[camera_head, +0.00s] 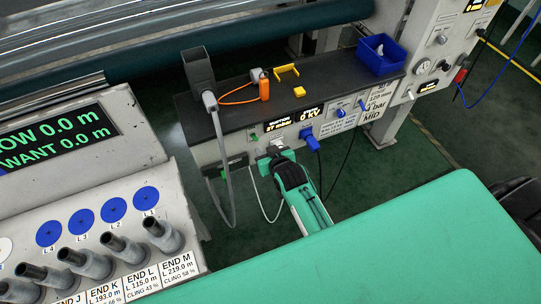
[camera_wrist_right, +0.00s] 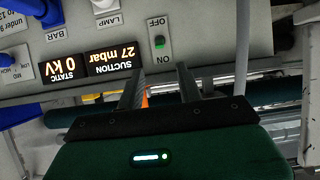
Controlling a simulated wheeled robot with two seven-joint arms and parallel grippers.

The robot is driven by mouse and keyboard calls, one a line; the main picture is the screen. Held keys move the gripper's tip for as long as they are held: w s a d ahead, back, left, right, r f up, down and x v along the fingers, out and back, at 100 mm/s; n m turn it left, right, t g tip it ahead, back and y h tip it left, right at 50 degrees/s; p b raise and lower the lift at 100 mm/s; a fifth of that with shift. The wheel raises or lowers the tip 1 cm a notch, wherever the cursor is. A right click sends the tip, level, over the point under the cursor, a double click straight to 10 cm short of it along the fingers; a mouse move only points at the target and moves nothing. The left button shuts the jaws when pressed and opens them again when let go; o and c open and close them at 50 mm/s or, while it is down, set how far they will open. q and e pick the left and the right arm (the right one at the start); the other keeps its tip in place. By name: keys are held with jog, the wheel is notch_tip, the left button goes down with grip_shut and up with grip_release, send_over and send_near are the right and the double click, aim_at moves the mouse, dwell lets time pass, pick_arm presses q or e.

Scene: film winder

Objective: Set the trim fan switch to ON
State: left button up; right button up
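A small green-and-black switch (camera_wrist_right: 159,41) sits on the pale panel between OFF and ON labels. The right wrist view shows the panel upside down, and I cannot read a trim fan name or tell the switch's setting. In the head view the switch is a small green spot (camera_head: 253,137) left of the suction display. My right gripper (camera_wrist_right: 158,82) has its two dark fingers apart with nothing held. The fingertips are close to the panel, on the ON side of the switch. In the head view my right gripper (camera_head: 273,148) is in front of the panel. My left gripper is not in view.
The suction and static displays (camera_wrist_right: 86,82) are beside the switch. A blue plug (camera_head: 310,138) and blue knobs sit farther right on the panel. A grey cable (camera_head: 222,160) hangs left of the gripper. The dark shelf (camera_head: 335,75) above holds a blue bin (camera_head: 381,62).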

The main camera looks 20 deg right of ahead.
jog(key=shift+v, duration=1.9)
jog(key=shift+w, duration=0.1)
jog(key=s+f+g, duration=0.2)
jog(key=s+f, duration=0.4)
jog(key=f, duration=0.5)
jog(key=s+f+n+g, duration=0.15)
jog(key=s+f, duration=0.35)
jog(key=f, duration=0.5)
jog(key=s+f+g, duration=0.3)
jog(key=s+f, duration=0.3)
jog(key=f, duration=0.5)
jog(key=s+d+f+g, duration=0.1)
jog(key=s+d+f, duration=0.1)
jog(key=s+f, duration=0.3)
jog(key=s+d+f+g, duration=0.2)
jog(key=s+f, duration=0.3)
jog(key=s, duration=0.9)
jog(key=s+d+f+g, duration=0.2)
jog(key=s+f, duration=0.3)
jog(key=s, duration=0.5)
jog(key=shift+d, duration=0.35)
